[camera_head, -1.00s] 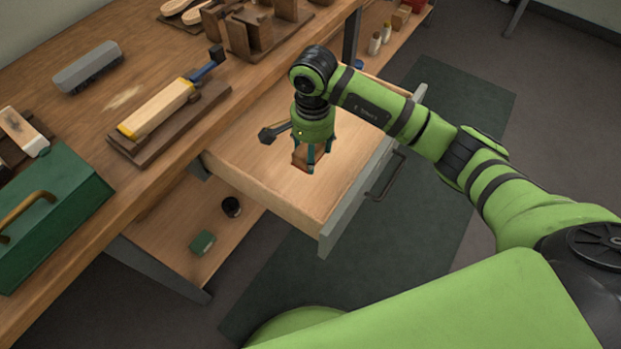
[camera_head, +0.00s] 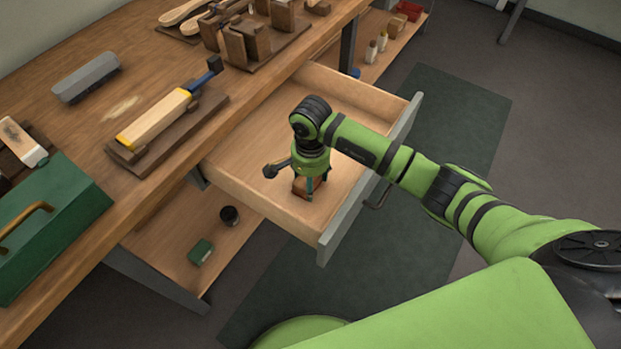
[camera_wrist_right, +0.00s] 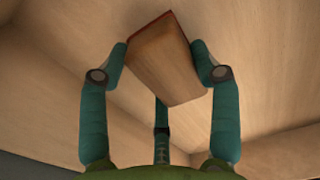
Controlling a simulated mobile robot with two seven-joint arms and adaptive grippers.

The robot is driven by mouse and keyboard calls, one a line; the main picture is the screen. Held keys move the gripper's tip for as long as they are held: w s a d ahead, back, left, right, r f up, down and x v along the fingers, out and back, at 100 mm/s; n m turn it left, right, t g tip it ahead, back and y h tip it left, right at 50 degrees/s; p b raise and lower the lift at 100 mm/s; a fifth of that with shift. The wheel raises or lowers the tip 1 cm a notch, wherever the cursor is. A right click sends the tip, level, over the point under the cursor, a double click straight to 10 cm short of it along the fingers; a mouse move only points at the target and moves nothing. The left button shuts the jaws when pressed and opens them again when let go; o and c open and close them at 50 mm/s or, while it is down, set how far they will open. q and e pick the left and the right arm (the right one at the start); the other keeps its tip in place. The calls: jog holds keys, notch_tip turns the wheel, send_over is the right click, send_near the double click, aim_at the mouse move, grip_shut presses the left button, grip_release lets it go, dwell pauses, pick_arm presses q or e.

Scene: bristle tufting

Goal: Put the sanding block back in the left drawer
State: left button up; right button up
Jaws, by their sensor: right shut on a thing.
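The sanding block (camera_head: 304,186) is a small brown wooden block. It is inside the open drawer (camera_head: 246,188), near its front left corner. My right gripper (camera_head: 308,190) points down into the drawer with its teal fingers around the block. In the right wrist view the block (camera_wrist_right: 162,62) sits between the two side fingers of the gripper (camera_wrist_right: 160,70), with a third finger below it. The gripper is shut on the block. I cannot tell whether the block touches the drawer floor. My left gripper is out of view.
A lower shelf bears a green box (camera_head: 201,252) and a dark cup (camera_head: 229,215). The back of the drawer is clear.

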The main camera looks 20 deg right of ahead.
jog(key=shift+f, duration=0.15)
jog(key=o, duration=1.1)
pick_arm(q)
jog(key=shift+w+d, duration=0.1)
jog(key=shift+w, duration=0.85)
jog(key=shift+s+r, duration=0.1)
pick_arm(e)
jog(key=shift+r, duration=0.4)
notch_tip(320, 180, up, 5)
jog(key=shift+r, duration=0.15)
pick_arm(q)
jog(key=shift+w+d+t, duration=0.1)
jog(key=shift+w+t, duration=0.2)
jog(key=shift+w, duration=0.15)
pick_arm(e)
jog(key=shift+r, duration=3.15)
